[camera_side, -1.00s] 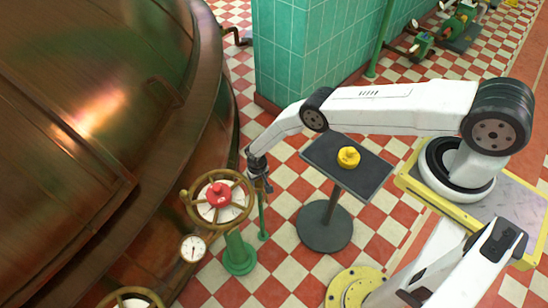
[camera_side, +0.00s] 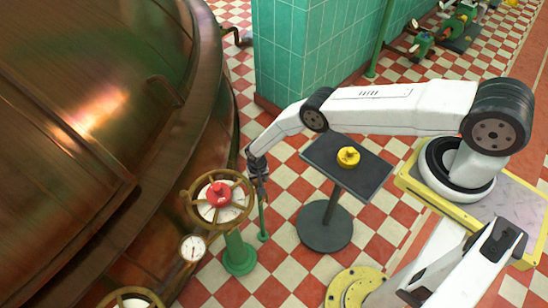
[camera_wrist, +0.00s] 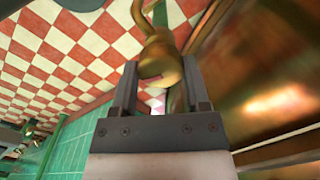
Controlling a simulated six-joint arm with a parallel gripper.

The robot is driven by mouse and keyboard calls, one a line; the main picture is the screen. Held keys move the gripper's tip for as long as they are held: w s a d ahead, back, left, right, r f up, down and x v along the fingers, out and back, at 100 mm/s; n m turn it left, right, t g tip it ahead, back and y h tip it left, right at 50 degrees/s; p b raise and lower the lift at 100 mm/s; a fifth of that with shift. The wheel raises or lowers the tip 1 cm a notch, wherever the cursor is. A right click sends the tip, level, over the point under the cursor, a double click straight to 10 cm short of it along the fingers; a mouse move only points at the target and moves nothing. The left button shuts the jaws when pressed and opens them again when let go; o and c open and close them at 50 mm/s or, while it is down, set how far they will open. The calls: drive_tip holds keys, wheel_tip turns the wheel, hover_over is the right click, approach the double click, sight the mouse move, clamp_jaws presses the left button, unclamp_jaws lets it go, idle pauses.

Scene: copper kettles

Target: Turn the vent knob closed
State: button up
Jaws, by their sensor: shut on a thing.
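The vent knob (camera_wrist: 158,50) is a brass-coloured, rounded knob between the two dark jaws in the wrist view. My gripper (camera_wrist: 160,68) is shut on it, with one jaw on either side. In the side view my gripper (camera_side: 260,178) points down at the top of a thin green post (camera_side: 263,218), just right of the handwheel. There the jaws largely hide the knob, and I cannot make out its angle.
A brass handwheel with a red hub (camera_side: 218,195) stands close to the left of my gripper, with a round gauge (camera_side: 193,248) below it. The large copper kettle (camera_side: 90,150) fills the left. A dark stand (camera_side: 365,178) holding a yellow knob (camera_side: 348,156) is to the right.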

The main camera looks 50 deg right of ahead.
drive_tip(key=o, duration=1.3)
drive_tip(key=shift+r, duration=0.1)
drive_tip(key=shift+r, duration=3.85)
